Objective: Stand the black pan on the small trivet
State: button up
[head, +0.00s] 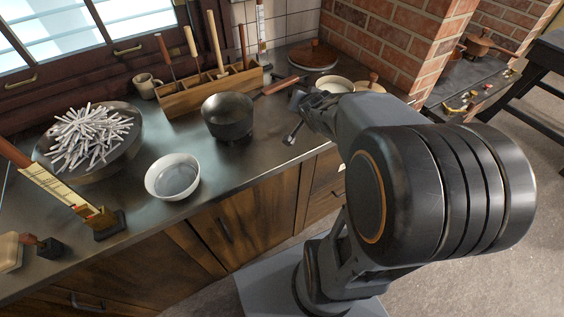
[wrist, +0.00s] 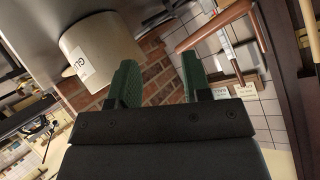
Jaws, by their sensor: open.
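The black pan (head: 228,117) stands upright on the dark counter, in front of the wooden utensil rack. Its brown handle (head: 280,86) points right and back. A round red-brown piece (head: 312,57) with a pale rim lies at the back by the brick wall; I cannot tell whether it is the small trivet. My gripper (head: 291,133) is over the counter right of the pan, apart from it and partly hidden by my arm. In the wrist view my gripper (wrist: 157,82) is open, with nothing between its green pads.
A white bowl (head: 173,177) stands in front of the pan. A wide bowl of pale sticks (head: 90,140) is at the left. The utensil rack (head: 208,88) is behind the pan. A pale labelled container (wrist: 103,48) is close in the wrist view. Bare counter lies around the pan.

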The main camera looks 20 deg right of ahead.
jog(key=s+a+f+n+g+y, duration=0.2)
jog(key=s+a+n+g, duration=0.6)
jog(key=s+a, duration=0.6)
jog(key=shift+s+f+n+y, duration=0.3)
jog(key=shift+s+f+y, duration=0.1)
jog(key=shift+s+y, duration=0.4)
notch_tip(320, 180, up, 7)
jog(key=p, duration=0.6)
jog(key=shift+t, duration=0.3)
